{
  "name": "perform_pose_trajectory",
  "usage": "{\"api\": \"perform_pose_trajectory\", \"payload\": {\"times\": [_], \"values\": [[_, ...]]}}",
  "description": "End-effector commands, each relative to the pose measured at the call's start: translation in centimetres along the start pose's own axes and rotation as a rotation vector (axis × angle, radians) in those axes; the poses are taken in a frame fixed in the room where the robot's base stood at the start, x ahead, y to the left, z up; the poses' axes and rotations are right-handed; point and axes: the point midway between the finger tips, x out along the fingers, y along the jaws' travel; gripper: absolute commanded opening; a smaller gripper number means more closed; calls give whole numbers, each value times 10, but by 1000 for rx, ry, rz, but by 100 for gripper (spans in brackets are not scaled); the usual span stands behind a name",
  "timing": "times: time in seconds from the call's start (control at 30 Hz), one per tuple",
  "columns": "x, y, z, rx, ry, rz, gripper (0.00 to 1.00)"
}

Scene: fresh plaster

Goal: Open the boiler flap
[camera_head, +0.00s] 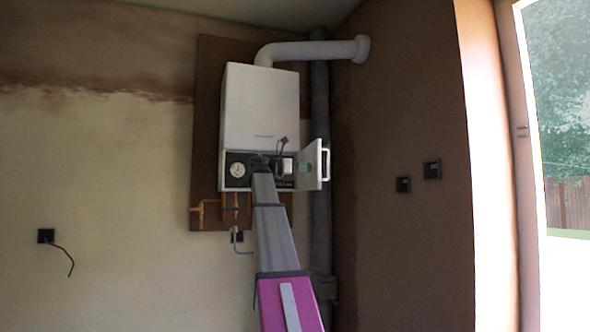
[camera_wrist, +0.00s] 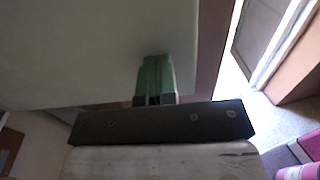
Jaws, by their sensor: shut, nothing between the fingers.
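The white boiler (camera_head: 262,108) hangs on a brown board. Its flap (camera_head: 312,158), at the lower right of the boiler, stands swung out to the right, with a white bar handle (camera_head: 326,164) on its outer side. The control panel with a round gauge (camera_head: 238,170) is exposed. My gripper (camera_head: 303,168) is at the inner side of the flap, partly hidden by my arm. In the wrist view its green fingers (camera_wrist: 155,68) are shut together and empty, in front of a pale panel (camera_wrist: 70,50) that looks like the flap. I cannot tell whether they touch it.
A white flue pipe (camera_head: 312,51) runs from the boiler top to the right wall. Copper pipes (camera_head: 205,207) hang below the boiler. A bright doorway (camera_head: 565,120) is at the far right.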

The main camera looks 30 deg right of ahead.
Motion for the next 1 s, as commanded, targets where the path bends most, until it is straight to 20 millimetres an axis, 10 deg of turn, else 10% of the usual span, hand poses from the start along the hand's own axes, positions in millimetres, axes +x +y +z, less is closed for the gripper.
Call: {"api": "perform_pose_trajectory", "payload": {"times": [0.57,1.0], "values": [[13,-1,0,0,0,8,0],[89,-1,0,-1,0,213,0]]}}
